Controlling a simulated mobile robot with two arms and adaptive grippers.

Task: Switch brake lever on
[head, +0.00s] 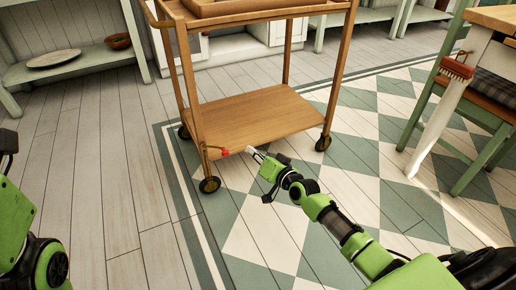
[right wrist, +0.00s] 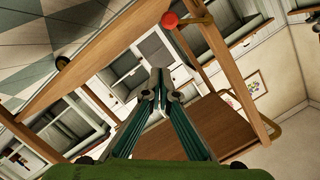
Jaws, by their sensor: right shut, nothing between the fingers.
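The brake lever (head: 213,150) is a thin brass-coloured arm with a red knob (head: 225,153), low on the front left leg of a wooden trolley (head: 262,108), just above the wheel. In the right wrist view the red knob (right wrist: 170,20) shows at the top, with its lever (right wrist: 196,20) running right to the leg. My right gripper (head: 250,151) is shut and empty, a little to the right of the knob and apart from it. In the wrist view its fingertips (right wrist: 160,72) meet below the knob. Of my left arm only a part shows at the left edge; its gripper is out of view.
The trolley stands on dark wheels, partly on a green and white checkered floor (head: 365,130). A green chair (head: 480,100) and a table (head: 495,18) with a hanging brush (head: 457,68) stand at right. Shelves line the back. The plank floor (head: 110,150) at left is clear.

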